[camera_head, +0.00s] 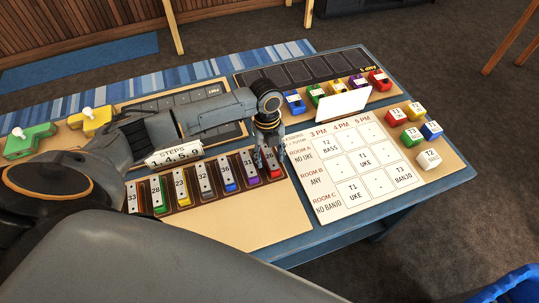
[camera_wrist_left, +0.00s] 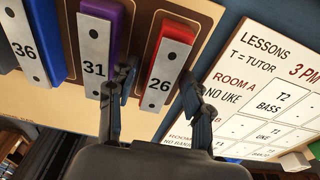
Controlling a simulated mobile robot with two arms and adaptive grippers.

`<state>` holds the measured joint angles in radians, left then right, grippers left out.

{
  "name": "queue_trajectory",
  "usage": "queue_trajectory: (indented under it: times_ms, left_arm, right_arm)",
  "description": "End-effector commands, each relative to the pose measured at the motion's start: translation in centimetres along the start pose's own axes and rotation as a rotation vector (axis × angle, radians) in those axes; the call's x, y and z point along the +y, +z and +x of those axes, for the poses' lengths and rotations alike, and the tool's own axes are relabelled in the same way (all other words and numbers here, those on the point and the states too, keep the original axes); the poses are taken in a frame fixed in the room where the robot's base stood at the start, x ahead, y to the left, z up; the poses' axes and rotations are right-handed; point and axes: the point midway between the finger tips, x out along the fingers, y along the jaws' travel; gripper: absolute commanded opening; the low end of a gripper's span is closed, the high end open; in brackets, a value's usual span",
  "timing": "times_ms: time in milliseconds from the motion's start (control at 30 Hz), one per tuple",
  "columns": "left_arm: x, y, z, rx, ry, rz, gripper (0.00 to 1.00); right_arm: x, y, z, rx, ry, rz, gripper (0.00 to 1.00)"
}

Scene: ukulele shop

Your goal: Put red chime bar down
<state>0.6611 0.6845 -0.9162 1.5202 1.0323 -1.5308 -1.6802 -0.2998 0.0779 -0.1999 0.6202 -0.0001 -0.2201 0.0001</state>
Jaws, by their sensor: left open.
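The red chime bar (camera_wrist_left: 176,48), with a silver plate marked 26, lies in the rightmost slot of the brown chime rack (camera_head: 226,157). In the head view the red bar (camera_head: 275,174) shows partly below my left gripper (camera_head: 270,160). In the left wrist view my left gripper (camera_wrist_left: 160,85) is open, with one finger on each side of the bar's near end. The left finger is between it and the purple bar (camera_wrist_left: 104,52) marked 31. I cannot tell whether either finger touches it. My right gripper is not in view.
Several other numbered chime bars, including a blue one (camera_head: 227,175), fill the row to the left. A STEPS card (camera_head: 174,154) stands behind them. A lesson board (camera_head: 352,170) lies close on the right, with coloured blocks (camera_head: 429,159) beyond. Bare tan board (camera_head: 245,217) lies in front.

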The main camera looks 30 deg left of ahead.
Motion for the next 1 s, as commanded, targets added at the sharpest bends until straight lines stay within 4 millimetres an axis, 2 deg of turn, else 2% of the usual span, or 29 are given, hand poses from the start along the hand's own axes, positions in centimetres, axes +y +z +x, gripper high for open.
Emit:
queue_trajectory:
  times_ms: [167,600,800,1000]
  left_arm:
    - [-0.1,0.1,-1.3,-0.003,-0.003,0.0,0.5]
    - [-0.1,0.1,-10.1,-0.002,-0.004,0.0,0.5]
    - [0.0,0.0,-12.1,-0.001,-0.001,-0.001,0.5]
    - [0.0,0.0,-12.3,0.001,0.0,-0.001,0.5]
  right_arm:
    - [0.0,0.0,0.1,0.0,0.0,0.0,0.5]
    - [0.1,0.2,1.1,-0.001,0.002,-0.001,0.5]
    - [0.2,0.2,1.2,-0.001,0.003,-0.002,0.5]
    - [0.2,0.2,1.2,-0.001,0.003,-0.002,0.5]
